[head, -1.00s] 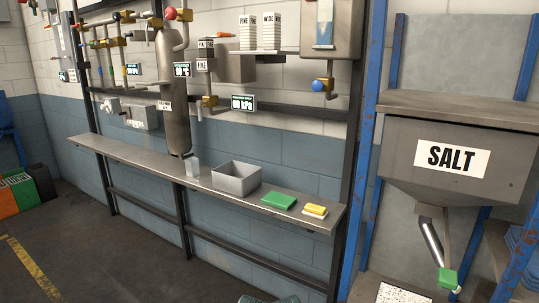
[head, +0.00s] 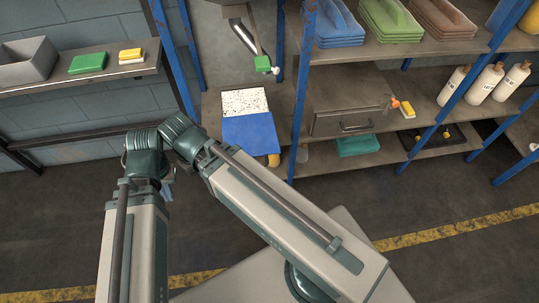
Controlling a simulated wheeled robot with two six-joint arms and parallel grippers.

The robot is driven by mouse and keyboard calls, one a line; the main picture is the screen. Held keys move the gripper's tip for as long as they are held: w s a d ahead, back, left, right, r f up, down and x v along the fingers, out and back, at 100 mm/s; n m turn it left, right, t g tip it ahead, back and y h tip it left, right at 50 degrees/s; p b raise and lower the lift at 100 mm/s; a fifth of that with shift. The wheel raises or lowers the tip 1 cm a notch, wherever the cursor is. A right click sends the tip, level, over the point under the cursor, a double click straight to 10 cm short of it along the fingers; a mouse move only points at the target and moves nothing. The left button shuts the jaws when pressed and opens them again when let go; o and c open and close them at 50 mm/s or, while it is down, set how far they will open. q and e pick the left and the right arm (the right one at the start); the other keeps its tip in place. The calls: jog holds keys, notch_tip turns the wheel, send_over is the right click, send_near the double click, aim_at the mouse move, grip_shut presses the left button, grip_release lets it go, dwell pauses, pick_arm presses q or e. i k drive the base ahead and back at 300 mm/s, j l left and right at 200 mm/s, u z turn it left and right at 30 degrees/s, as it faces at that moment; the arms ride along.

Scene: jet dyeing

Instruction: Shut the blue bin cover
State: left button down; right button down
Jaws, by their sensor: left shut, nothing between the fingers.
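The blue bin cover (head: 249,134) shows as a flat blue panel on the near side of a speckled white surface (head: 245,101), which looks like the bin's contents and is uncovered. I cannot tell how the cover is hinged. My left arm crosses the lower middle of the view, its bent joint left of the cover. My left gripper (head: 168,190) is shut and empty, mostly hidden behind that arm, low and left of the cover and apart from it. My right gripper is out of view.
A green-tipped chute (head: 262,64) hangs above the speckled surface. A rack with blue posts (head: 297,125) stands right of the bin, holding trays and bottles. A wall shelf (head: 75,85) is at left. Dark floor in front is open, with a yellow line (head: 450,230).

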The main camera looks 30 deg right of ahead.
aim_at(256, 134)
jog(key=z, duration=0.85)
jog(key=k+l+u, duration=0.1)
jog(key=k, duration=0.2)
jog(key=k+l+u, duration=0.1)
jog(key=k, duration=0.25)
jog(key=l, duration=0.1)
